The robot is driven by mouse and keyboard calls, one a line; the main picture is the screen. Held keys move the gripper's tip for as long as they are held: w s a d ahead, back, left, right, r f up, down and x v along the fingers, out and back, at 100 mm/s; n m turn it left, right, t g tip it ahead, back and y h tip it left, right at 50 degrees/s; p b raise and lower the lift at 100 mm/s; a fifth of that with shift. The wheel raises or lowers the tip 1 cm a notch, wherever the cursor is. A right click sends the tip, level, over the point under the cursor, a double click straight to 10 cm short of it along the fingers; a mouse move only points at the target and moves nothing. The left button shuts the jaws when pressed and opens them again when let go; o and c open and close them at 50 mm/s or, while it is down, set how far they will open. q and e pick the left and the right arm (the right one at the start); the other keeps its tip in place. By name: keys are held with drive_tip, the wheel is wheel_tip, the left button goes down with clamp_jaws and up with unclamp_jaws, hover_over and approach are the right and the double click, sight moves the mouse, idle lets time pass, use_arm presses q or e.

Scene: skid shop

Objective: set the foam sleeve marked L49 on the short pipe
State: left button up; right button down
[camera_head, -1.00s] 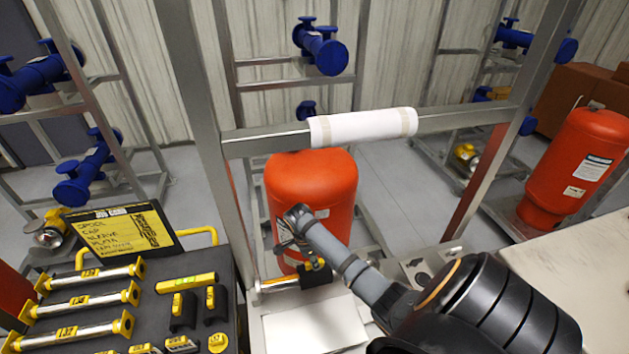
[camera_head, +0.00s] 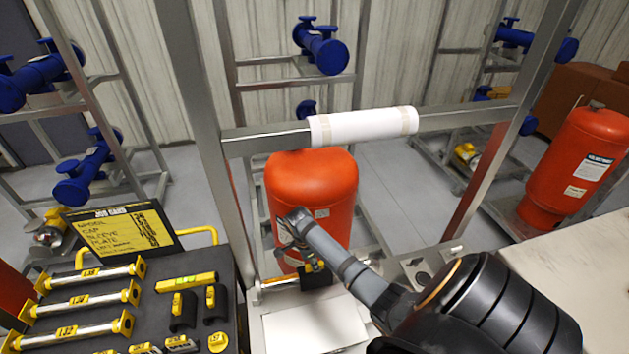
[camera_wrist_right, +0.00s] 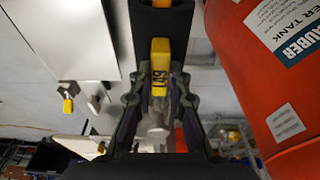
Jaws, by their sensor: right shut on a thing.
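My right gripper (camera_head: 308,262) reaches down at the front of the metal frame. It is shut on the yellow tab of a black foam sleeve (camera_head: 316,279). In the right wrist view the yellow tab (camera_wrist_right: 159,60) sits between the fingers, with the black sleeve (camera_wrist_right: 161,18) beyond it; its mark is too blurred to read for sure. The short pipe (camera_head: 278,283), a bright tube with a yellow end, lies level just left of the sleeve and in line with it. I cannot tell whether the sleeve touches the pipe. My left gripper is not in view.
A dark tray (camera_head: 235,318) at left holds yellow-ended spools, two more black sleeves (camera_head: 183,311) and other parts. A white pipe wrap (camera_head: 362,125) sits on the frame's crossbar above. A red tank (camera_head: 312,190) stands close behind my gripper. A white plate (camera_head: 315,325) lies in front.

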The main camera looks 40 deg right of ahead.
drive_tip(key=shift+f, duration=0.25)
idle(0.5)
drive_tip(key=c, duration=1.2)
unclamp_jaws()
drive_tip(key=shift+c, duration=0.8)
drive_tip(key=shift+r+p, duration=0.45)
drive_tip(key=shift+r, duration=3.55)
